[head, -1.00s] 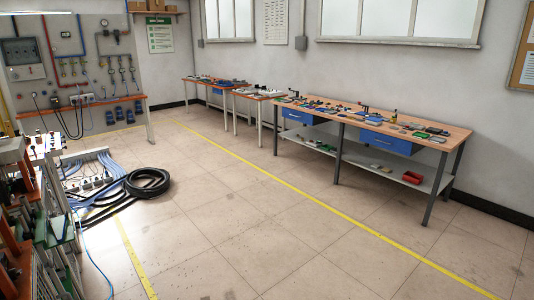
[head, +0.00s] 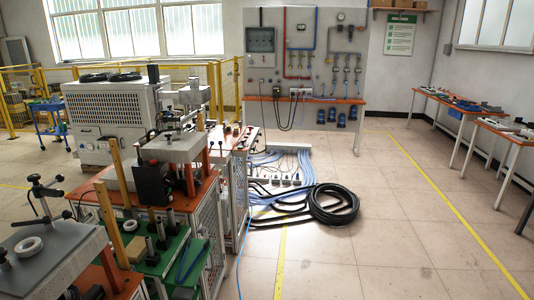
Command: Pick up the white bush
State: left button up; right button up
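A white ring-shaped part (head: 28,246), which looks like the white bush, lies flat on a grey plate (head: 60,258) at the lower left of the head view. A second, smaller pale ring (head: 130,225) sits on the green-topped fixture to its right. I cannot tell from the picture which of the two is the named bush. A black clamp (head: 45,193) stands on the grey plate just behind the larger ring. Neither of my grippers is in view.
A machine bench with an orange top (head: 92,188) stands behind the plate. A coiled black hose (head: 332,205) and blue cables (head: 290,150) lie on the floor in the middle. Workbenches (head: 510,130) line the right wall. The tiled floor at right is clear.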

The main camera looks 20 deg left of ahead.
aim_at(30, 249)
jog(key=i+u, duration=0.2)
jog(key=i, duration=0.25)
jog(key=i+l+u, duration=0.15)
jog(key=i, duration=0.3)
jog(key=i+l+u, duration=0.2)
jog(key=i, duration=0.2)
jog(key=i+l+u, duration=0.2)
jog(key=i, duration=0.25)
jog(key=j+u, duration=0.1)
jog(key=u, duration=2.55)
